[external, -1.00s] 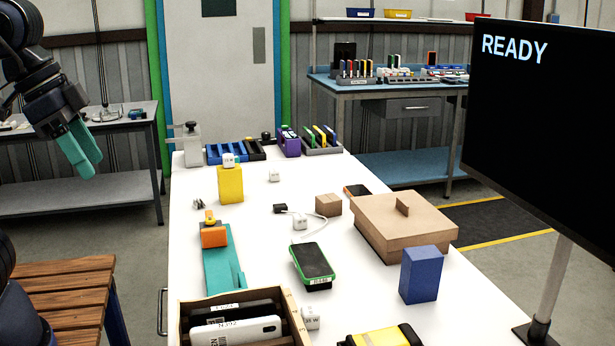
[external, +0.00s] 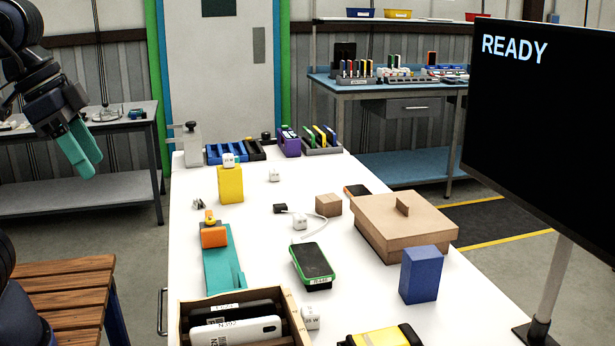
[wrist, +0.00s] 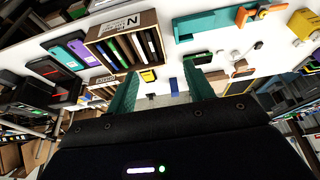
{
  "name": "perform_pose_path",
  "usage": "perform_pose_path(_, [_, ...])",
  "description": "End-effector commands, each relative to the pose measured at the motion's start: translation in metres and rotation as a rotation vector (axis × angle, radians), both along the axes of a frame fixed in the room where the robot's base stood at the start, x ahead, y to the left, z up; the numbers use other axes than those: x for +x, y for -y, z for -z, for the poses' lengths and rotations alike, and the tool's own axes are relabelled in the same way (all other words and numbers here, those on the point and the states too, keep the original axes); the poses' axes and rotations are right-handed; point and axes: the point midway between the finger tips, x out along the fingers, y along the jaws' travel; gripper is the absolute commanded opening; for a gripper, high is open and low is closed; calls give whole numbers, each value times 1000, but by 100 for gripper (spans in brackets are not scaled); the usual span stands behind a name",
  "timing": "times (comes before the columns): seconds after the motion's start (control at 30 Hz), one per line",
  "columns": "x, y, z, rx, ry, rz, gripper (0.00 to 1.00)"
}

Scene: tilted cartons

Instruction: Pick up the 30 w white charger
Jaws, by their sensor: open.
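Several small white cube chargers are on the white table in the external view. One charger (external: 310,318) stands beside the wooden box at the front, with a label ending in W whose number I cannot read surely. Another charger (external: 300,222) is mid-table by a white cable, one (external: 274,176) is farther back, and one (external: 229,160) sits on top of a yellow block (external: 230,185). My gripper (external: 90,168), with teal fingers, is open and empty, in the air left of the table and apart from every charger. Its fingers also show in the wrist view (wrist: 160,82).
A wooden box (external: 290,303) of devices is at the front. A green-edged phone (external: 313,264), a teal stand (external: 219,270), a lidded cardboard box (external: 405,238) and a blue block (external: 420,275) crowd the table. A large screen (external: 540,120) stands at right.

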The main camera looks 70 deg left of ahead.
Motion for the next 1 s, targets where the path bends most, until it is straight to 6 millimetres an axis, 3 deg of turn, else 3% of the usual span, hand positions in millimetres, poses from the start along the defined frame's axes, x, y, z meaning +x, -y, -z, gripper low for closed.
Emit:
perform_pose_path(0.57, [4,-1,-2,6,-5,9,56])
perform_pose_path(0.77, [35,-8,-13,45,-45,86,56])
perform_pose_path(1.0, [91,-24,-26,97,-109,237,56])
